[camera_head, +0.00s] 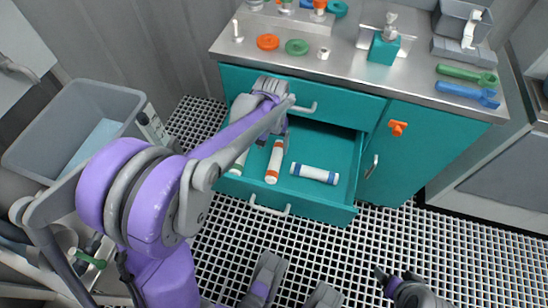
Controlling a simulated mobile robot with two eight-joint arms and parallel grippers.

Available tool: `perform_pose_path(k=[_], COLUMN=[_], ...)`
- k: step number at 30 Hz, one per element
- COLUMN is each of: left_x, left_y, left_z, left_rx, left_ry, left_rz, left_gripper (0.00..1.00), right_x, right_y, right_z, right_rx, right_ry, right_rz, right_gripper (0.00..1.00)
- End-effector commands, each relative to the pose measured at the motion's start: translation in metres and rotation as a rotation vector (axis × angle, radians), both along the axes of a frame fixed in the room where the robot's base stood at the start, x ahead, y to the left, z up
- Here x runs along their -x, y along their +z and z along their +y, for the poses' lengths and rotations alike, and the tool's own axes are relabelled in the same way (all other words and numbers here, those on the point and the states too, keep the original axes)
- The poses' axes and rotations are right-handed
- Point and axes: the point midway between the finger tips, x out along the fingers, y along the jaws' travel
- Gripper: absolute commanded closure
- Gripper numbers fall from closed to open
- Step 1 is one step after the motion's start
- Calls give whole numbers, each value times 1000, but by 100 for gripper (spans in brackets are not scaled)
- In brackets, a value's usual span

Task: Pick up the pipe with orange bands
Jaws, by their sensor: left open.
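The pipe with orange bands (275,161) is a white cylinder lying in the open teal drawer (345,190). Its long side runs from the front of the drawer toward the back. My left gripper (274,138) is over the drawer near the far end of this pipe, with open jaws. The jaws are small and partly hidden by my own arm, and I cannot tell whether they touch the pipe. My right gripper (391,279) is low at the bottom right, above the floor grating and far from the drawer. Its jaw opening is unclear.
A blue-banded pipe (315,173) lies crosswise to the right in the drawer. A green-banded pipe (239,163) lies on the left, partly behind my arm. The grey counter (340,75) above holds valves, rings and wrenches. A grey bin (130,95) stands left.

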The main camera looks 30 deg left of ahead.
Motion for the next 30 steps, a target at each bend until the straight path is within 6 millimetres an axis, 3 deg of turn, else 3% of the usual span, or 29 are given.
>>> perform_pose_path(k=[9, 17, 25, 30], left_x=[-1, 0, 2, 2], left_y=[-46, -62, -100, -109], left_z=[0, -1, -7, -7], left_rx=[1, 0, -1, 0], left_ry=[2, 1, 2, 2], left_rz=[2, 1, 1, 1], left_gripper=[15, 15, 15, 15], right_x=[-2, -3, -6, -6], right_y=[-17, -22, -40, -42], right_z=[0, 0, 0, 0], right_rx=[0, 0, 0, 0], right_ry=[0, 0, 0, 0], right_rz=[5, 7, 10, 10], right_gripper=[21, 21, 21, 21])
